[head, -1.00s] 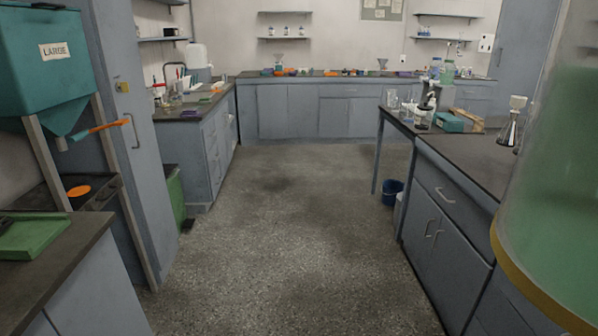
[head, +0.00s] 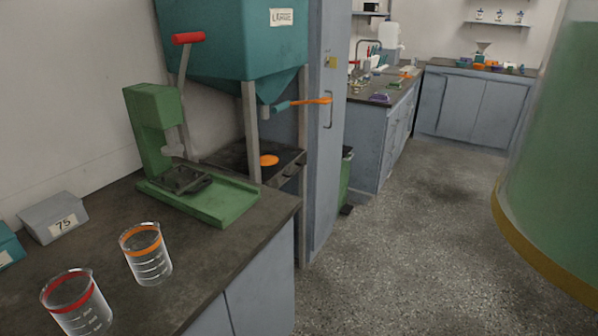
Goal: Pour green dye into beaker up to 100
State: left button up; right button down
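A large clear container with green contents (head: 560,150) and a yellow-brown lower rim fills the right edge, very close to my camera. Its top and right side are cut off, and what holds it is hidden. A clear beaker with an orange band (head: 150,265) stands upright on the left counter and looks empty. A second clear beaker with a red band (head: 78,304) stands nearer, cut by the bottom edge, and also looks empty. Their graduation numbers are too small to read. Neither of my grippers is in view.
The dark counter (head: 235,262) also bears a green press (head: 205,195) with a red-tipped lever and a grey block marked 75 (head: 53,216). A teal hopper (head: 235,40) stands behind. The floor (head: 395,245) to the right is clear.

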aim_at(147, 255)
jog(key=i+u, duration=0.3)
jog(key=u, duration=0.2)
jog(key=i+l+u, duration=0.15)
jog(key=i+u, duration=0.15)
jog(key=u, duration=0.2)
jog(key=i+l+u, duration=0.25)
jog(key=u, duration=0.25)
jog(key=i+l+u, duration=0.25)
jog(key=u, duration=0.25)
jog(key=i+l+u, duration=0.15)
jog(key=l+u, duration=0.35)
